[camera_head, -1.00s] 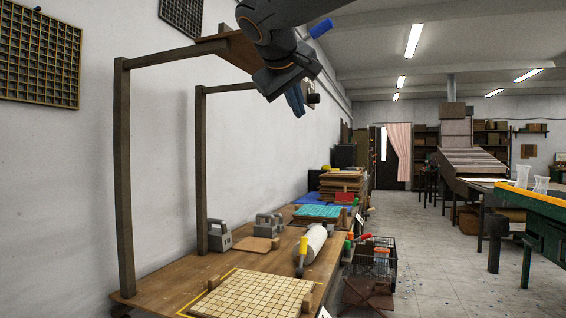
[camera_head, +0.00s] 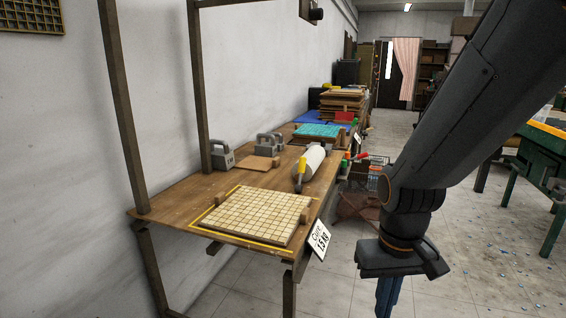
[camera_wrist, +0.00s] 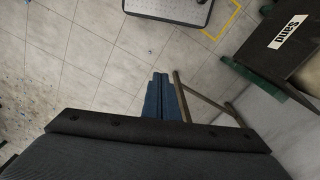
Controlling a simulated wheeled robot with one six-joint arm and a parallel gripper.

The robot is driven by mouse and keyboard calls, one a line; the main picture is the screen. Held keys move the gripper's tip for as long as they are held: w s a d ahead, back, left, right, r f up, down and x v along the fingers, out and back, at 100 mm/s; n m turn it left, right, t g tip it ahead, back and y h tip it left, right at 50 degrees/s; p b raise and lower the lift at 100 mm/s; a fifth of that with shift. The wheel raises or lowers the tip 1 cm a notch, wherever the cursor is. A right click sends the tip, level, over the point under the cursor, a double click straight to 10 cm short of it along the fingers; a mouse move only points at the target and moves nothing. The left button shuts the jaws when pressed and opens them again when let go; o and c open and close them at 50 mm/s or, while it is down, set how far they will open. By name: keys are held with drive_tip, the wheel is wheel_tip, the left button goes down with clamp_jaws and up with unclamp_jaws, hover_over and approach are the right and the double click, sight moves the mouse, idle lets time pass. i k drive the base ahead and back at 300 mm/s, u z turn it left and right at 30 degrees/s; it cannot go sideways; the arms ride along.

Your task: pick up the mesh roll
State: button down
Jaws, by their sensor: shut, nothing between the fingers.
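The mesh roll (camera_head: 313,161) is a white cylinder lying on the wooden workbench (camera_head: 170,212), behind the tan mosaic sheet. A yellow-handled tool (camera_head: 301,172) lies beside it and partly overlaps it in view. My gripper (camera_head: 388,300) points down over the aisle to the right of the bench, well apart from the roll. Its blue fingers are together and empty. They also show in the wrist view (camera_wrist: 163,97) above grey floor tiles; the roll is not in that view.
A tan mosaic sheet (camera_head: 254,213) lies at the bench's near end, with a sign (camera_head: 319,240) on the front edge. Grey weights (camera_head: 221,157) stand near the wall. Bench posts (camera_head: 122,110) rise on the left. A wire basket (camera_head: 374,172) stands past the roll. A green machine (camera_head: 545,150) is at right.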

sight(316, 154)
drive_tip(key=z, duration=0.5)
drive_tip(key=i, duration=0.95)
drive_tip(key=z, duration=0.4)
drive_tip(key=i, duration=1.35)
drive_tip(key=u, duration=0.95)
drive_tip(key=i, duration=0.8)
drive_tip(key=u, duration=0.5)
